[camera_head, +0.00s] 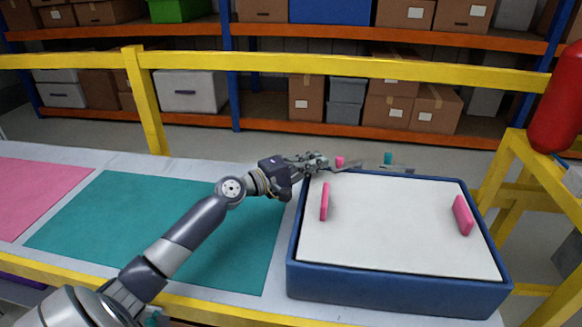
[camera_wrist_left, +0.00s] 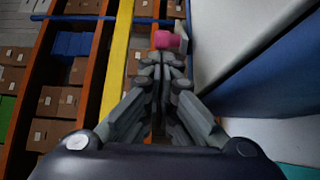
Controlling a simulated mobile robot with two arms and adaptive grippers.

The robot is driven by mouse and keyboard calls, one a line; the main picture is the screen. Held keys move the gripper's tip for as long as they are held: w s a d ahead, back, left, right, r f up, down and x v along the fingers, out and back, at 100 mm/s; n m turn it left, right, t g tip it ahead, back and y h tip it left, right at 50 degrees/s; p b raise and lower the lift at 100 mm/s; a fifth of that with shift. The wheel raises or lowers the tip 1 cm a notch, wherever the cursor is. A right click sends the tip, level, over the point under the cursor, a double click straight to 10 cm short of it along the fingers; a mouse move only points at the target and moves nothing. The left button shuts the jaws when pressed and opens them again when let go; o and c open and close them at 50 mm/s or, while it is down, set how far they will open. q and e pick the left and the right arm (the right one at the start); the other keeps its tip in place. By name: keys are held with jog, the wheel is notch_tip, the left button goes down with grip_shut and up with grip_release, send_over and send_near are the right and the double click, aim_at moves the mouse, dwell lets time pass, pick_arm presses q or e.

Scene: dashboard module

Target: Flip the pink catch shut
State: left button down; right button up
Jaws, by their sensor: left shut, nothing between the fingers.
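The pink catch (camera_head: 340,161) shows as a small pink knob by a thin grey piece, at the far left edge of the blue box with the white panel (camera_head: 400,250). In the left wrist view, the pink catch (camera_wrist_left: 167,40) is just past my fingertips, slightly right of centre. My left gripper (camera_head: 322,163) is shut and empty, reaching from the left over the box's far left corner. Its fingertips (camera_wrist_left: 164,62) are close to the knob; I cannot tell whether they touch it. The catch's hinge and exact angle are unclear. My right gripper is not in view.
A teal knob (camera_head: 388,158) stands on the far edge, right of the pink one. Two pink bars, left (camera_head: 324,201) and right (camera_head: 463,215), stick up from the white panel. A yellow rail (camera_head: 300,64) runs behind the table. The teal mat (camera_head: 150,225) is clear except for my arm above it.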

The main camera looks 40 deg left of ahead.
pick_arm(q)
jog(key=v, duration=1)
jog(key=shift+d, duration=0.1)
